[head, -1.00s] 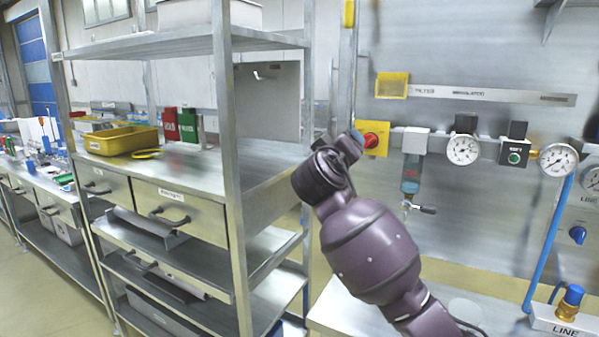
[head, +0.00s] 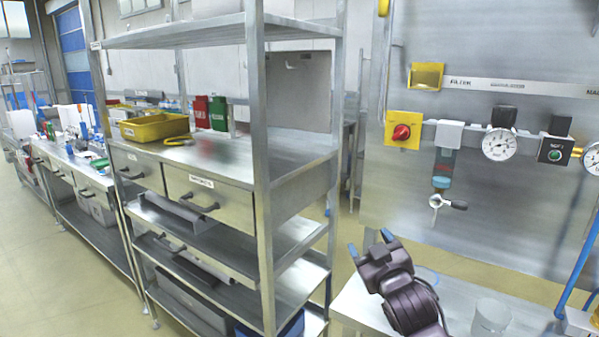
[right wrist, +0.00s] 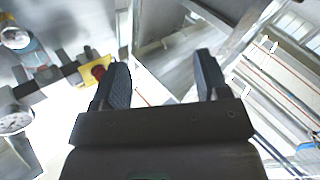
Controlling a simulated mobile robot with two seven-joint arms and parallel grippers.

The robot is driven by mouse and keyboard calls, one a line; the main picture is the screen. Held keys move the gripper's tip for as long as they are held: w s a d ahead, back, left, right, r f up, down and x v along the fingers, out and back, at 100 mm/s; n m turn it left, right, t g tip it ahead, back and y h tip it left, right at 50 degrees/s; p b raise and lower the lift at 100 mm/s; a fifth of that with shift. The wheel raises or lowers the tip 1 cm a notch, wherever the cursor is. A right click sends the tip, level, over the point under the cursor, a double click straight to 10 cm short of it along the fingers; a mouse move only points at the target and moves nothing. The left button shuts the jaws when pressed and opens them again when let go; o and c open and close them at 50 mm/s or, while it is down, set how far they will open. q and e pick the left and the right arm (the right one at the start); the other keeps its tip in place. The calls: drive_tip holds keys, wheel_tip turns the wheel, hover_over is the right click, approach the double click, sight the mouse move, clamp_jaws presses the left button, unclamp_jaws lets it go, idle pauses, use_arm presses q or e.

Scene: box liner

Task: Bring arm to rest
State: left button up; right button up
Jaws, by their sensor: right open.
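My right gripper (head: 372,247) is low in the head view, above the steel bench at the bottom right. Its two blue-tipped fingers point up and away. In the right wrist view the gripper (right wrist: 160,82) shows its two dark fingers spread apart with nothing between them, so it is open and empty. My left arm and gripper are in neither view.
A steel shelf rack (head: 262,150) with drawers stands left of my right gripper. A yellow tray (head: 155,127) sits on it. A wall panel carries a red knob (head: 401,132) and gauges (head: 498,145). A clear glass (head: 491,318) stands on the bench (head: 455,300), right of my arm.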

drive_tip(key=s+d+f+m+g+h, duration=0.1)
drive_tip(key=s+d+f, duration=0.3)
drive_tip(key=s+f, duration=0.7)
drive_tip(key=s+d+f+m+g+h, duration=0.1)
drive_tip(key=s+d+f+m+g, duration=0.1)
drive_tip(key=s+f, duration=0.9)
drive_tip(key=s+d+f+m+g+h, duration=0.1)
drive_tip(key=s+d+f+m+g, duration=0.1)
drive_tip(key=s+d+f+g, duration=0.2)
drive_tip(key=s+d+f, duration=0.3)
drive_tip(key=s+f, duration=0.4)
drive_tip(key=s, duration=0.1)
drive_tip(key=shift+m+h, duration=0.3)
drive_tip(key=shift+h, duration=0.1)
drive_tip(key=shift+w+a, duration=0.1)
drive_tip(key=shift+r, duration=0.1)
